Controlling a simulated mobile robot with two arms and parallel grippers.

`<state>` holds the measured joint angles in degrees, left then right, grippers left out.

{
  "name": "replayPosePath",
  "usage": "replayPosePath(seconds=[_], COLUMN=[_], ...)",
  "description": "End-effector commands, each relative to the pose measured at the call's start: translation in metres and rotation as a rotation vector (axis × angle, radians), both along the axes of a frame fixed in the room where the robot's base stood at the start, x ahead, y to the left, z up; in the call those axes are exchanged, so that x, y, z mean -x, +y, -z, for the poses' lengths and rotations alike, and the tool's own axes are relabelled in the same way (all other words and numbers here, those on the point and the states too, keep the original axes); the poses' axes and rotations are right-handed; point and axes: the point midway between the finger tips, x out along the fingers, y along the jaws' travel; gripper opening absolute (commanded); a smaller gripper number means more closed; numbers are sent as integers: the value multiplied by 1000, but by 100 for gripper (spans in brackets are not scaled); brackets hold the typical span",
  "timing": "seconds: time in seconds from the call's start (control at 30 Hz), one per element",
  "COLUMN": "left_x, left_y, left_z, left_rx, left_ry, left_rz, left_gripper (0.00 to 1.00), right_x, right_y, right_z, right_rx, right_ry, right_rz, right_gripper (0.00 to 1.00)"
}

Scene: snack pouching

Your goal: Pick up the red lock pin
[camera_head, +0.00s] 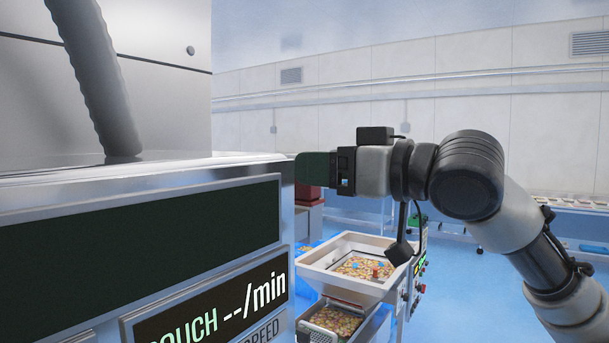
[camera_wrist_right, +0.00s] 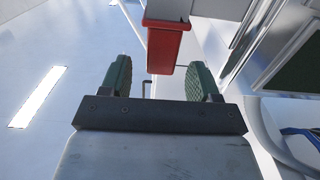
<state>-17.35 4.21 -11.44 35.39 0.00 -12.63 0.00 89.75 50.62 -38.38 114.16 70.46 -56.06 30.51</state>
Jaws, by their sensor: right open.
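My right gripper (camera_head: 312,168) is raised beside the right end of the large machine panel, with its green fingers pointing left. In the right wrist view its two green-padded fingers (camera_wrist_right: 158,78) are apart with nothing held between them. A red block-shaped part (camera_wrist_right: 163,48) with a grey part above it shows beyond the fingertips, roughly in line with the gap. A thin bent grey rod (camera_wrist_right: 146,88) is near its lower left. I cannot tell whether the red part is the lock pin. My left gripper is not in view.
The machine panel (camera_head: 140,238) with a lit display fills the left of the head view. A hopper (camera_head: 385,290) of round snacks stands below my right arm. A red box (camera_head: 308,193) sits behind the gripper. Blue floor (camera_head: 480,290) is open to the right.

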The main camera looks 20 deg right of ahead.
Motion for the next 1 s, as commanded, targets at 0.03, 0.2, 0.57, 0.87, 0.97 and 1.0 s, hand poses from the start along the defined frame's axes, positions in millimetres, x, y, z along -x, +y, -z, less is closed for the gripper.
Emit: replayPosePath(seconds=[0.03,0.2,0.57,0.87,0.97,1.0], left_x=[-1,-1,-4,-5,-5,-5], left_y=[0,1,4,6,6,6], left_z=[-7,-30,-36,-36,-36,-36], left_rx=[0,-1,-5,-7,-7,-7], left_ry=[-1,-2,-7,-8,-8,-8], left_rz=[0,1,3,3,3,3], left_gripper=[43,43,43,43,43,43], right_x=[-4,-23,-39,-39,-39,-39], right_y=[3,19,31,31,31,31], right_z=[-3,-6,0,0,0,0], right_rx=[0,1,-1,-1,-1,-1], right_ry=[2,3,0,-1,-1,-1], right_rz=[0,-2,0,0,0,0], right_gripper=[62,62,62,26,13,13])
